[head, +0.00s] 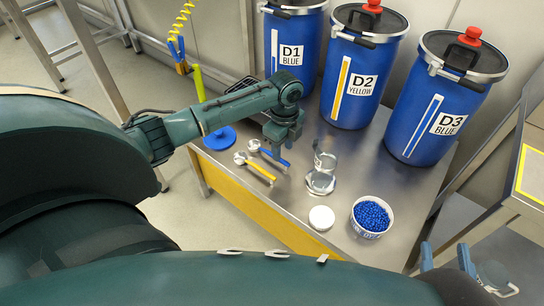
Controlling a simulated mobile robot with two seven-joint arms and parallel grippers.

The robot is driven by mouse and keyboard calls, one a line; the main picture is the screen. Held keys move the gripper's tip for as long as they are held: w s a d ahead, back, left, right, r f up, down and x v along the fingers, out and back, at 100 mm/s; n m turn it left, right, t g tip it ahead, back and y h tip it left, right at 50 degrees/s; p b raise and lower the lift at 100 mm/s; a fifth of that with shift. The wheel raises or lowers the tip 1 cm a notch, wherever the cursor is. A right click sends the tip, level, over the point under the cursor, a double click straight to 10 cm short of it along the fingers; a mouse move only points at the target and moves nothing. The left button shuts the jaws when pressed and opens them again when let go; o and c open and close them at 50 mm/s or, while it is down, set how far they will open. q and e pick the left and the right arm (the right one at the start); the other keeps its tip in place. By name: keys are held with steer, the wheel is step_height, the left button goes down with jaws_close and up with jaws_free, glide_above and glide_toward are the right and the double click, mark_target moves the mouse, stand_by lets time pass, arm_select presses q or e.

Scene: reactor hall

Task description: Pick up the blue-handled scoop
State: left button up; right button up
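The blue-handled scoop (261,151) lies on the steel table, its metal bowl to the left and its blue handle running right, under my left gripper. My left gripper (279,154) is low over the handle and hides part of it. I cannot tell whether its fingers are open, around the handle or touching it. A yellow-handled scoop (262,173) lies just in front, roughly parallel. My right gripper (446,259) is at the lower right, away from the scoops, with its two blue fingers apart and nothing between them.
Drums D1 (292,50), D2 (352,82) and D3 (440,105) stand along the back. A clear glass vessel (322,162), a white round lid (321,218) and a tub of blue pellets (371,232) stand right of the scoops. A blue disc (220,139) lies left.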

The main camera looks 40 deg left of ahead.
mark_target(285, 161)
arm_select(q)
steer(key=shift+f, duration=0.65)
steer(key=f+b, duration=0.2)
steer(key=f, duration=0.1)
steer(key=f+b, duration=0.1)
steer(key=shift+w+d+f, duration=0.2)
steer(key=shift+d, duration=0.1)
steer(key=shift+f, duration=0.35)
jaws_close()
arm_select(e)
steer(key=shift+w+a+m+y, duration=0.25)
steer(key=shift+a+m+y, duration=0.05)
steer(key=shift+m, duration=0.2)
